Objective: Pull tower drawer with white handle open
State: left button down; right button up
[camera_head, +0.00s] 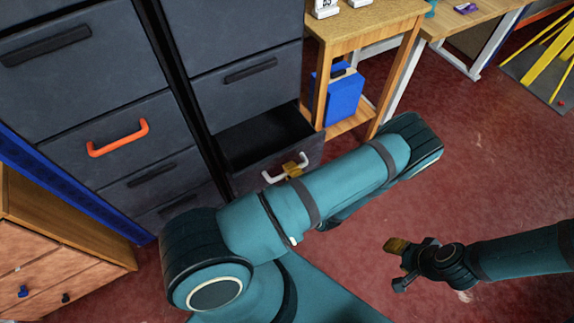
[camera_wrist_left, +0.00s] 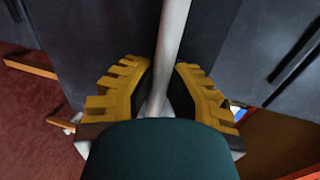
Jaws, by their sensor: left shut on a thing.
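The tower drawer with the white handle (camera_head: 278,170) is part-way out of the dark grey right-hand cabinet, and its dark inside (camera_head: 262,136) shows from above. My left gripper (camera_head: 293,168) is at this handle, with a yellow finger showing on its bar; my own arm hides part of the drawer front. In the left wrist view, the white handle bar (camera_wrist_left: 172,50) runs between the two yellow-padded fingers (camera_wrist_left: 157,90), which are shut on it.
A left-hand cabinet has a drawer with an orange handle (camera_head: 118,138). A wooden drawer unit (camera_head: 65,255) stands at lower left. A wooden table (camera_head: 375,20) with a blue container (camera_head: 340,97) beneath stands right of the tower. Red floor (camera_head: 500,150) is clear at right.

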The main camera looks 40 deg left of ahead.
pick_arm(q)
jog(key=shift+f+v, duration=0.2)
jog(key=shift+v, duration=0.65)
jog(key=shift+f+v, duration=0.15)
jog(key=shift+v, duration=0.7)
jog(key=shift+f+v, duration=0.2)
jog(key=shift+v, duration=0.7)
jog(key=shift+d, duration=0.1)
jog(key=c, duration=0.9)
grip_release()
jog(key=shift+c, duration=0.2)
jog(key=v, duration=1.2)
jog(key=shift+s, duration=0.15)
